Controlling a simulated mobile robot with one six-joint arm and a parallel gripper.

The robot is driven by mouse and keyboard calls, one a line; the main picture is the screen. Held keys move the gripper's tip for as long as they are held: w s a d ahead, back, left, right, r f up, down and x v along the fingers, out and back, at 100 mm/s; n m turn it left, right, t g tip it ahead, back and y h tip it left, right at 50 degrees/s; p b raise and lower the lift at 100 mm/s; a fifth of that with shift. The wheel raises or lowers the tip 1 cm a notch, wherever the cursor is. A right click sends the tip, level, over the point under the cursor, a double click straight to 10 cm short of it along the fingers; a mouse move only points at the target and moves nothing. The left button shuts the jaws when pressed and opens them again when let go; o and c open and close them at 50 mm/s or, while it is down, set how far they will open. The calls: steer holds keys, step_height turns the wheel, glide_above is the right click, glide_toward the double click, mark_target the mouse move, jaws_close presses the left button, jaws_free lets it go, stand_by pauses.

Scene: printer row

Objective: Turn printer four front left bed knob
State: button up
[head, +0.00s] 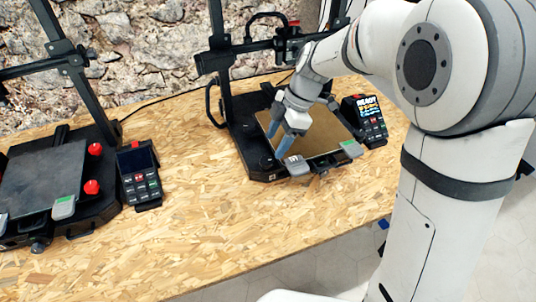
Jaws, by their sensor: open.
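The black printer (250,167) under my arm stands at the right of the table, with a brown-gold bed plate (325,132). I cannot read a number on it, so I cannot tell whether it is printer four. My gripper (277,147) is open and empty, its bluish fingers pointing down over the front left corner of the bed. A dark round shape (266,162), possibly the front left bed knob, shows just below the fingertips. The fingers partly cover this corner. I cannot tell whether they touch anything.
A lit control box (365,119) stands right of this printer. Another printer (42,180) with red knobs (92,187) and a control box (139,176) stands left. Bare table lies between.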

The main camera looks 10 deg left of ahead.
mark_target(266, 161)
steer(key=x, duration=0.5)
steer(key=shift+a+f, duration=0.15)
steer(key=shift+f, duration=0.25)
steer(key=shift+c, duration=0.5)
steer(key=shift+s, duration=0.1)
steer(key=c, duration=0.9)
